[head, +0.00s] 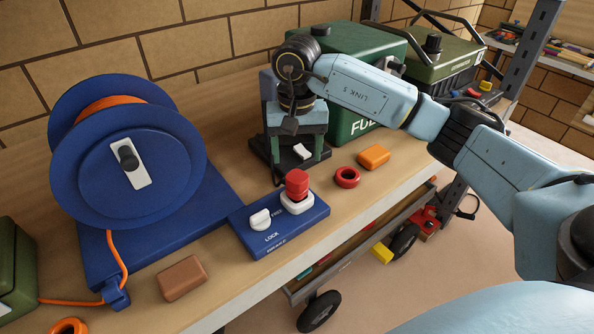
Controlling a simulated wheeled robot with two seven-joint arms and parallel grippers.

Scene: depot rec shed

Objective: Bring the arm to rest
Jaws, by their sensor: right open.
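My right arm comes in from the right edge and reaches over the wooden workbench (225,300). My right gripper (298,155) points down at the end of this arm, its two teal fingers apart with nothing seen held between them. It is above or in front of a black base with a small white switch (302,151); I cannot tell whether the fingertips touch this base. My left gripper is not in view.
A blue panel (283,238) with a white knob and a red button stands nearer. A blue cable reel (130,150) is left.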

